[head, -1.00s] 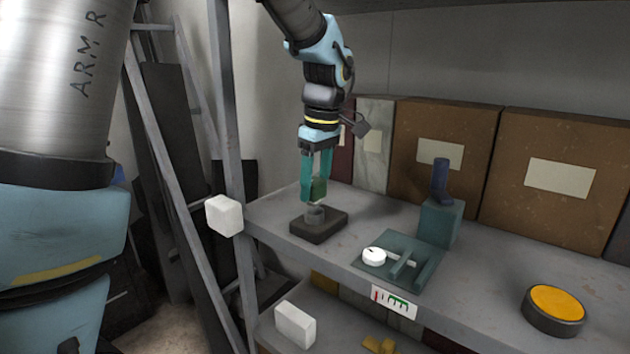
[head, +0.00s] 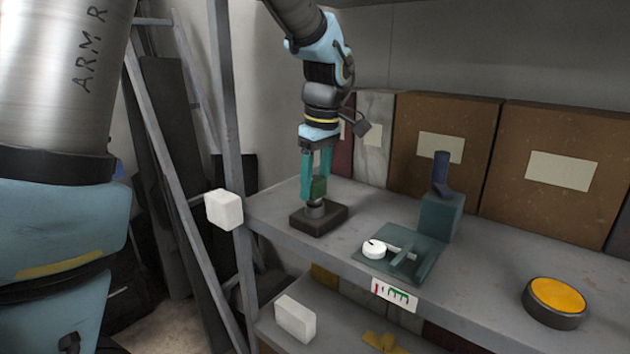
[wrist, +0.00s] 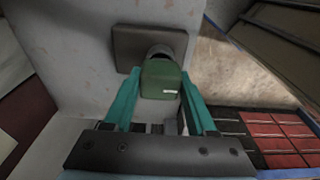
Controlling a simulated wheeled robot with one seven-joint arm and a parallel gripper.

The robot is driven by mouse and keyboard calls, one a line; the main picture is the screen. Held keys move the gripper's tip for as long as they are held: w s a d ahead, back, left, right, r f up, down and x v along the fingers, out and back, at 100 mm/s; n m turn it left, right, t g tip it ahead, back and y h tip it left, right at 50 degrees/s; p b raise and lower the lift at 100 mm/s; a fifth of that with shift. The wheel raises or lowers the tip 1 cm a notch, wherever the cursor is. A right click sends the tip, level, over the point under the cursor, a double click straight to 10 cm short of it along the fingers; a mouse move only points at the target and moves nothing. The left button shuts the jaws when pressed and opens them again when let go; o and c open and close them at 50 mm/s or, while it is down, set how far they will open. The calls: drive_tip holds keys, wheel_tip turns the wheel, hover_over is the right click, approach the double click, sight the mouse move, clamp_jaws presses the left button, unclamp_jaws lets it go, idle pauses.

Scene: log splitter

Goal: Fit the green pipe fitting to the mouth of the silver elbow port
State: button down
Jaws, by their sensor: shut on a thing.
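My gripper (head: 316,184) points straight down at the left end of the grey shelf, its teal fingers shut on the green pipe fitting (head: 319,187). The fitting also shows between the fingers in the wrist view (wrist: 160,80). Just under it is the silver elbow port (head: 315,209), a short grey stub on a dark square base (head: 332,222). In the wrist view the port (wrist: 159,51) shows right behind the fitting, with the base (wrist: 135,44) beyond. The fitting looks lined up with the port and close to or touching it; I cannot tell whether it is seated.
On the shelf (head: 470,285), a green plate with a white knob (head: 374,248) and a teal block with a blue piece (head: 441,180) stand to the right. A yellow button (head: 556,298) is farther right. Brown boxes (head: 550,165) line the back. A metal upright (head: 227,120) stands at left.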

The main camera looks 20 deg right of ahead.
drive_tip(key=shift+f+b, duration=0.5)
drive_tip(key=shift+f, duration=0.4)
unclamp_jaws()
drive_tip(key=shift+r, duration=0.25)
idle(0.4)
drive_tip(key=shift+s+d+r+p, duration=0.1)
drive_tip(key=shift+s+r+p, duration=0.05)
drive_tip(key=shift+r+p, duration=0.9)
drive_tip(key=shift+s+d+r+p, duration=0.1)
drive_tip(key=shift+r+p, duration=0.8)
drive_tip(key=shift+r, duration=0.2)
drive_tip(key=shift+r, duration=0.15)
